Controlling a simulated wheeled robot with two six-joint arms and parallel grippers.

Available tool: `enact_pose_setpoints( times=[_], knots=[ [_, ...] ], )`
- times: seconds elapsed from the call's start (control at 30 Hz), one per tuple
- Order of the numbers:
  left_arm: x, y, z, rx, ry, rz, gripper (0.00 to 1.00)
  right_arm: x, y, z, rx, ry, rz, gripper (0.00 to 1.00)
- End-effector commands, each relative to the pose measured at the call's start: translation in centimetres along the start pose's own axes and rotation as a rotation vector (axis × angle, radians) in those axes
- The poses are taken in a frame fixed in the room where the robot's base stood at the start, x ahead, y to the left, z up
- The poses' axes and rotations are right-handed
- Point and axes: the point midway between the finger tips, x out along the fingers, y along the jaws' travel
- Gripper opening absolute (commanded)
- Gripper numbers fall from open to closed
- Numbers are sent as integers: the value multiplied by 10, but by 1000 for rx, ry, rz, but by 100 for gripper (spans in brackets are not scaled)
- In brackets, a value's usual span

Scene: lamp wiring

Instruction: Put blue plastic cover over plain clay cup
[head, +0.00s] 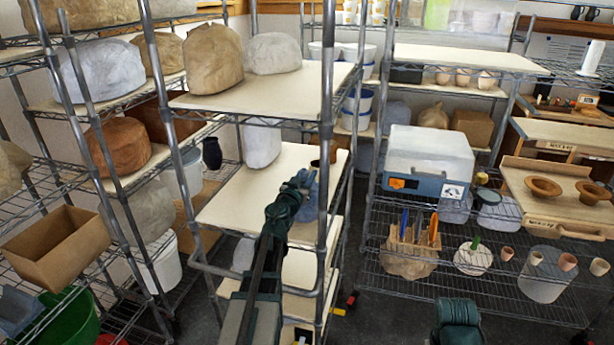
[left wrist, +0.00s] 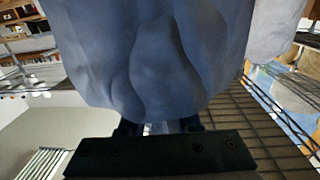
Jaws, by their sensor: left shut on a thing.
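My left gripper (head: 302,184) reaches in over the middle shelf of the centre rack. It is shut on the blue plastic cover (head: 311,203), a crumpled, rounded blue shape mostly behind the gripper. In the left wrist view the cover (left wrist: 150,60) fills the top middle, just beyond the fingers (left wrist: 160,127), whose tips it hides. A small brown clay pot (head: 323,164) stands on the same shelf behind the gripper, partly hidden; I cannot tell if it is the plain clay cup. Part of my right arm shows at the bottom, but its gripper is out of view.
Metal rack posts (head: 325,120) stand close to my left arm. A white wrapped piece (head: 262,144) stands on the same shelf (head: 235,205), to the left. Large wrapped lumps (head: 213,58) sit on the board above. Several small clay cups (head: 568,262) stand on the right rack.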

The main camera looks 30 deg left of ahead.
Motion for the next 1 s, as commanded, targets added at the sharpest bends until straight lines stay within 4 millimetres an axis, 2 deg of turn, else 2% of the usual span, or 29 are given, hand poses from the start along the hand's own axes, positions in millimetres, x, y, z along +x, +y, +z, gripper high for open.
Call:
enact_pose_setpoints(
  times=[0.33, 0.37, 0.5, 0.57, 1.0],
  knots=[
    [0, 0, 8, 0, 0, 0, 0, 8, -1, 0, 0, 0, 0, 50],
    [0, 0, 7, 0, 0, 0, 34, 7, -1, 0, 0, 0, 0, 50],
    [0, 0, 6, 0, 0, 0, 59, 6, -1, 0, 0, 0, 0, 50],
    [0, 0, 6, 0, 0, 0, 67, 6, -1, 0, 0, 0, 0, 50],
    [-5, 4, 6, 0, 0, 1, 67, 6, -1, 0, 0, 0, 0, 50]
  ],
)
